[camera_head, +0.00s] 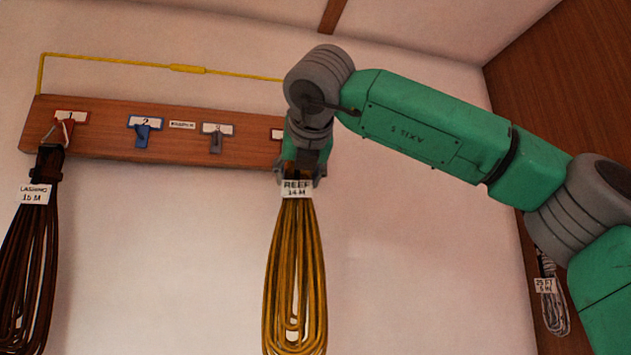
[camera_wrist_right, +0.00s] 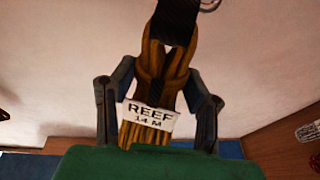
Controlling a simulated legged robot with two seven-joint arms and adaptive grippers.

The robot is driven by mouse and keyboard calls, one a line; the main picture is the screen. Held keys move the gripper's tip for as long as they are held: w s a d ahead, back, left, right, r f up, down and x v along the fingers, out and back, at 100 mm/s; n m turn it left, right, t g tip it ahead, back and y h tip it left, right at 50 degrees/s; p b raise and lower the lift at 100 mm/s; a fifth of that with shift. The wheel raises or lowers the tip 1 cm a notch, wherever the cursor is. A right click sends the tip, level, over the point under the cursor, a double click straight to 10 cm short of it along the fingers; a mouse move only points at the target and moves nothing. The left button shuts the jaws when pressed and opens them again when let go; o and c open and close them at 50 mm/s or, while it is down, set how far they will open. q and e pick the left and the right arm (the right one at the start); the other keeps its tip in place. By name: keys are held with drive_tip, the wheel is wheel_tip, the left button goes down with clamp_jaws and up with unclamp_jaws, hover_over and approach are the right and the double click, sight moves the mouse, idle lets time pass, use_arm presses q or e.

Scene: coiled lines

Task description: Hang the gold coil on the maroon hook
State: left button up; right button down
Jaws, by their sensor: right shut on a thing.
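The gold coil (camera_head: 295,265) hangs in long loops from my right gripper (camera_head: 298,178), with a white tag reading REEF 14 M at its top. In the right wrist view the gripper's two fingers stand on either side of the gold coil (camera_wrist_right: 165,65), just below a dark band and a metal ring at the top edge. The gripper is in front of the right end of the hook board. No clearly maroon hook shows; a fourth label (camera_head: 277,134) is partly covered by my arm, and any hook under it is hidden. My left gripper is not in view.
The wooden hook board (camera_head: 180,152) carries a red hook (camera_head: 68,128) holding a dark brown coil (camera_head: 30,255), a bare blue hook (camera_head: 143,135) and a bare grey hook (camera_head: 215,144). A yellow line (camera_head: 120,63) runs above. A grey coil (camera_head: 553,305) hangs at right.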

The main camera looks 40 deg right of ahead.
drive_tip(key=w+a+r, duration=0.1)
drive_tip(key=a, duration=0.4)
drive_tip(key=w+d, duration=0.1)
drive_tip(key=w+d+f, duration=0.1)
drive_tip(key=d, duration=0.1)
drive_tip(key=w+d+f, duration=0.1)
drive_tip(key=d, duration=0.1)
drive_tip(key=shift+p, duration=0.35)
drive_tip(key=shift+d+f, duration=0.1)
drive_tip(key=shift+d, duration=0.35)
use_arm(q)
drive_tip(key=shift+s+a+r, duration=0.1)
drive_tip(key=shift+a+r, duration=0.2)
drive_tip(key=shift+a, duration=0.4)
use_arm(e)
drive_tip(key=shift+a, duration=0.1)
